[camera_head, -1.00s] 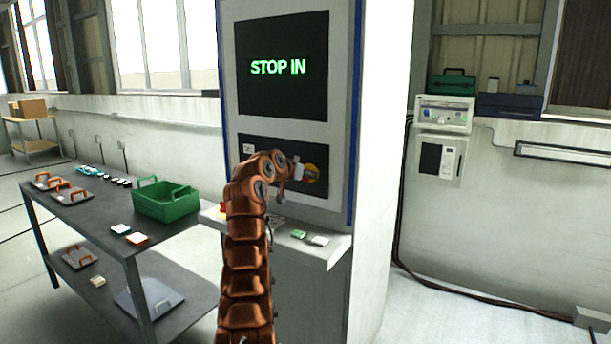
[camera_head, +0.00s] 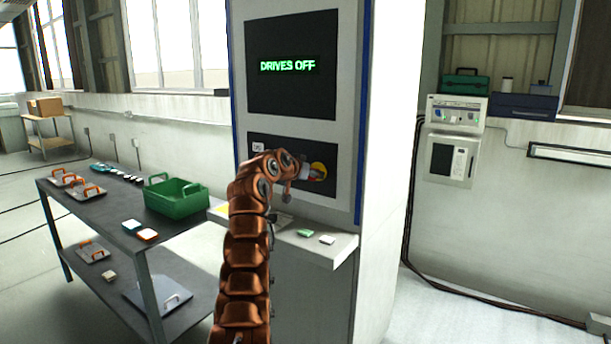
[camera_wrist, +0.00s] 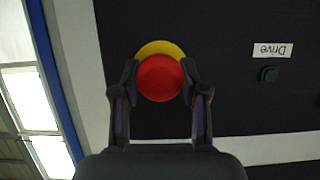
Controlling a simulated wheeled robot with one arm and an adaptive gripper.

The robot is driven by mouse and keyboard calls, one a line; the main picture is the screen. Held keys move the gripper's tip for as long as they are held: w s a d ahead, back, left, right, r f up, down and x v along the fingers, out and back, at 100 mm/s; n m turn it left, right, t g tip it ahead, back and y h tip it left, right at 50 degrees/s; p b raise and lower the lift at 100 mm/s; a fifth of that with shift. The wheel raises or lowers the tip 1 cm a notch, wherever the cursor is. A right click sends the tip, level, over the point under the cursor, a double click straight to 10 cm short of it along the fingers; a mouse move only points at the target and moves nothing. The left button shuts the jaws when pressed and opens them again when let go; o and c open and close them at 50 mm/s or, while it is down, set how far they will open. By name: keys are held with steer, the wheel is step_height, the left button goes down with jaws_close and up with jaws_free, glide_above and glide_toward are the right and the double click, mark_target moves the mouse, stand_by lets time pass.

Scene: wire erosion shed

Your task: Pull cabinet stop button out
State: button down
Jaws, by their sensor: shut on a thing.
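The red stop button (camera_wrist: 160,78) sits between my gripper's two fingers in the wrist view, in front of its round yellow backing (camera_wrist: 160,48). My gripper (camera_wrist: 160,84) is shut on the button's sides. In the head view, the yellow backing (camera_head: 319,169) shows on the cabinet's lower black panel, and my gripper (camera_head: 308,174) is at it; the button is mostly hidden there. The cabinet (camera_head: 240,120) has a display (camera_head: 290,65) that reads "DRIVES OFF" in green.
A small dark green button (camera_wrist: 268,74) labelled "Drive" is beside the stop button. A shelf (camera_head: 335,254) with small items juts out below the panel. A dark table (camera_head: 95,218) with a green crate (camera_head: 176,208) stands left.

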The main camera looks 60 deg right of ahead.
steer(key=shift+f, duration=0.1)
steer(key=c, duration=0.6)
jaws_free()
steer(key=shift+a, duration=0.15)
steer(key=shift+v, duration=6.05)
steer(key=shift+w, duration=0.1)
